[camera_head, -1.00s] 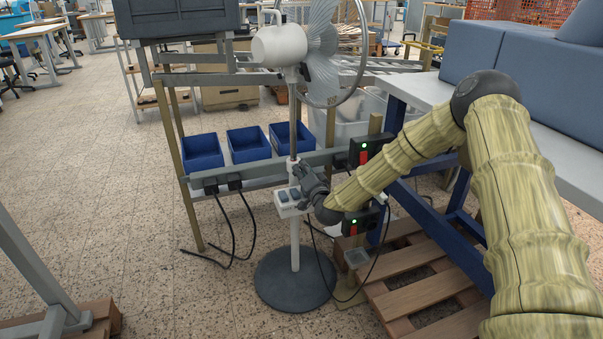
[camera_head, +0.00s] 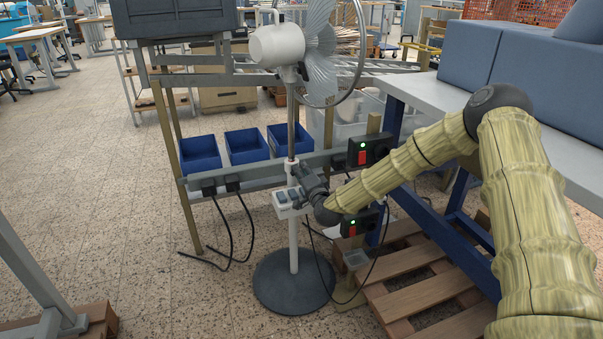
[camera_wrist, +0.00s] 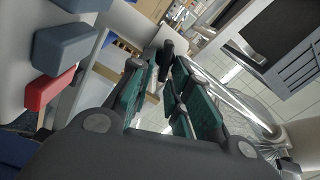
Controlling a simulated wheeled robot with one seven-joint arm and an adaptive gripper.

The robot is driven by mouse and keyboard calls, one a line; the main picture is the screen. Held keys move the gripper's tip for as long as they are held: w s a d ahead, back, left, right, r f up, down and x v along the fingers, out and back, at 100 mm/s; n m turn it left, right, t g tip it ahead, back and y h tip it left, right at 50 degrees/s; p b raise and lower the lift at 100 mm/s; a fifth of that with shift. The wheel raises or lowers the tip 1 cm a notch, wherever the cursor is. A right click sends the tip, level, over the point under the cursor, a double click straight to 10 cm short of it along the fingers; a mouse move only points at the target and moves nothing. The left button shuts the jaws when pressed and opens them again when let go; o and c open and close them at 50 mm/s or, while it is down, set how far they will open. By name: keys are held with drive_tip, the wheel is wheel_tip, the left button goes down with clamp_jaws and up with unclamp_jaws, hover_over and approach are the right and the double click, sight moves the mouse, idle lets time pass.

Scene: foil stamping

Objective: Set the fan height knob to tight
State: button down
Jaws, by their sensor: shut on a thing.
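The standing fan (camera_head: 277,46) has a grey and white pole (camera_head: 293,245) and a round dark base (camera_head: 293,283). A white collar (camera_head: 290,165) sits on the pole. My gripper (camera_head: 301,180) is at the pole just below the collar, coming from the right. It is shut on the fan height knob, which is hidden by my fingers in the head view. In the wrist view, a small dark part, probably the knob (camera_wrist: 167,48), shows at the tips of my green-padded fingers (camera_wrist: 166,68). The knob's setting cannot be read.
The fan's button box (camera_head: 285,203) is just below my gripper; its blue and red buttons (camera_wrist: 50,88) show close at left in the wrist view. A rail with sockets (camera_head: 232,183), blue bins (camera_head: 246,146) and cables stand behind. A pallet (camera_head: 420,285) lies at right.

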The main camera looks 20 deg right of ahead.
drive_tip(key=c, duration=1.6)
unclamp_jaws()
drive_tip(key=shift+s, duration=0.1)
drive_tip(key=s, duration=1.1)
drive_tip(key=shift+s+d, duration=0.25)
drive_tip(key=shift+s, duration=0.15)
